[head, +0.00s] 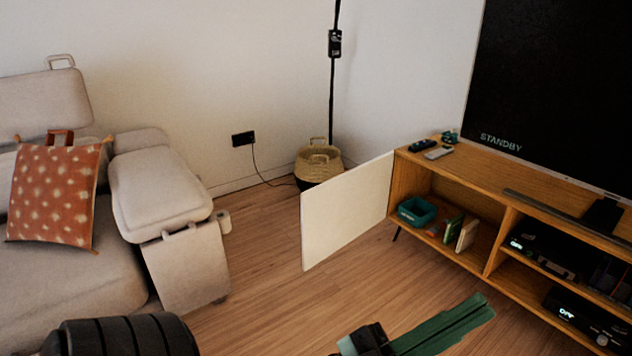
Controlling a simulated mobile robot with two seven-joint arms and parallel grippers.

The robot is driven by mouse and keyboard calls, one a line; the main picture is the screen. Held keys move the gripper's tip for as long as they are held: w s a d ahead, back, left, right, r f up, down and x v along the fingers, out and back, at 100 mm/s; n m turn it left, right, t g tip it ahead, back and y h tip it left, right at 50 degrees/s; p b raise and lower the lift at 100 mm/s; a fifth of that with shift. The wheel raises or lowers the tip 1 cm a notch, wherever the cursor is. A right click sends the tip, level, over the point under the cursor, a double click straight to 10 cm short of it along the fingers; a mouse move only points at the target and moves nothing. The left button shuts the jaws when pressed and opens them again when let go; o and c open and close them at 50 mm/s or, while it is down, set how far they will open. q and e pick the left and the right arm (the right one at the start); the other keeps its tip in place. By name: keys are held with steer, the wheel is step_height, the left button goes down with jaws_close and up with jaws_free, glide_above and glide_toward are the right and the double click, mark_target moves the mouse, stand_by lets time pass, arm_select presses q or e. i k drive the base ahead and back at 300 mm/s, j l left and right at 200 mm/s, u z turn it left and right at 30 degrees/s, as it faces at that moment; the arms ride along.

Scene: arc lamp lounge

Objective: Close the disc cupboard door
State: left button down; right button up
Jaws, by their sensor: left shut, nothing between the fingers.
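The disc cupboard door (346,212) is a plain white panel standing wide open. It is hinged at the left end of the wooden TV cabinet (484,180) and sticks out to the left. The open compartment holds a teal bin (417,211) and a few upright cases (466,235). My left gripper (486,306), with green fingers, is shut and empty. It shows at the lower right, in front of the cabinet and apart from the door. My right gripper is not in view.
A beige sofa (168,187) with an orange spotted cushion (55,192) stands at the left. A basket (317,163) and a black lamp pole (333,90) stand in the corner behind the door. Wooden floor (262,295) is clear before the door.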

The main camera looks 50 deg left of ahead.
mark_target(334, 211)
steer(key=i+j, duration=0.15)
steer(key=j, duration=0.3)
steer(key=i+j, duration=0.1)
steer(key=j, duration=0.3)
steer(key=i+j, duration=0.15)
steer(key=j, duration=0.3)
steer(key=i+j+u, duration=0.1)
steer(key=j, duration=0.3)
steer(key=i+j, duration=0.2)
steer(key=j, duration=0.25)
steer(key=i+j, duration=0.1)
steer(key=j, duration=0.3)
steer(key=i+j, duration=0.15)
steer(key=j, duration=0.3)
steer(key=i+j+u, duration=0.1)
steer(key=j, duration=0.3)
steer(key=i, duration=0.05)
